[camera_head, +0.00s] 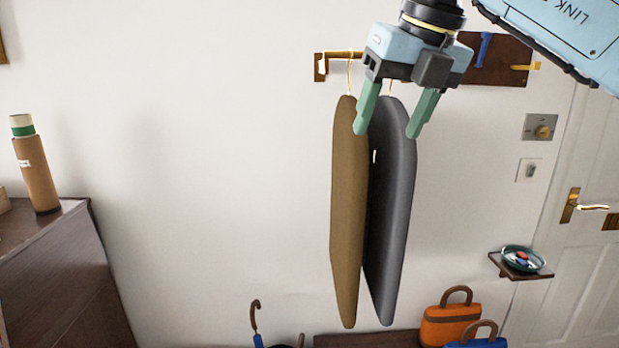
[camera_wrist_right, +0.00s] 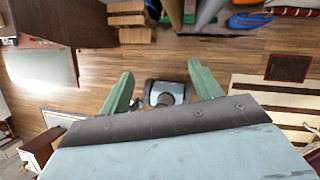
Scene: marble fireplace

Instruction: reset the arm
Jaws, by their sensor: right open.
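My right gripper (camera_head: 391,115) comes in from the top right in the head view. Its two green fingers are spread apart with nothing between them. It overlaps the tops of two hanging garments, one brown (camera_head: 347,220) and one dark grey (camera_head: 394,220), which hang from a wall rail; how far in front of them it is I cannot tell. In the right wrist view the open fingers (camera_wrist_right: 163,92) point over the wooden floor, with part of my own base between them. My left gripper is not in either view.
A wall rail (camera_head: 320,66) holds the garments. At left a brown bottle (camera_head: 37,172) stands on a dark cabinet (camera_head: 60,270). At right are a small shelf with a dish (camera_head: 523,260), a door (camera_head: 590,150), and orange (camera_head: 450,325) and blue bags below. The wall left of the garments is clear.

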